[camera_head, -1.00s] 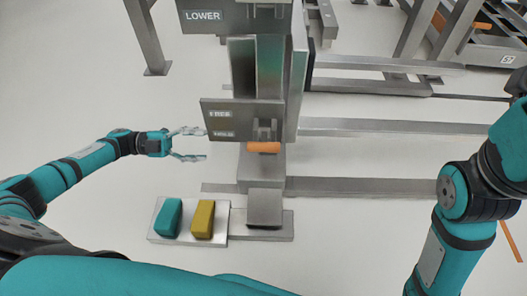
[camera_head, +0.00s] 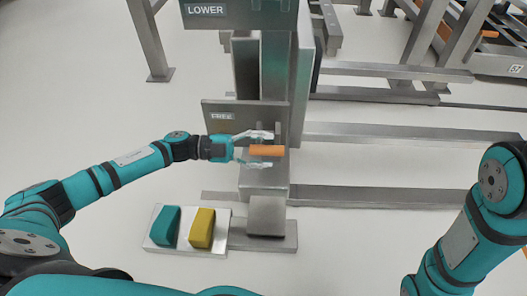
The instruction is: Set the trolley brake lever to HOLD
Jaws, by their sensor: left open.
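The brake lever's orange handle (camera_head: 267,150) sticks out in front of a grey plate (camera_head: 217,107) on the metal column. The plate carries a label that reads FREE (camera_head: 222,116); the lower label is hidden behind my left gripper. My left gripper (camera_head: 262,149) comes in from the left and is open. Its two fingers lie above and below the left part of the orange handle, with visible gaps; I cannot tell whether they touch it. My right arm (camera_head: 465,230) shows at the right edge, but its gripper is out of view.
A plate labelled LOWER (camera_head: 225,14) is higher on the column. Below the lever are a grey pedal (camera_head: 266,216) and a tray (camera_head: 160,245) with a teal block (camera_head: 165,226) and a yellow block (camera_head: 201,228). Metal rails (camera_head: 400,194) run right. The floor at left is clear.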

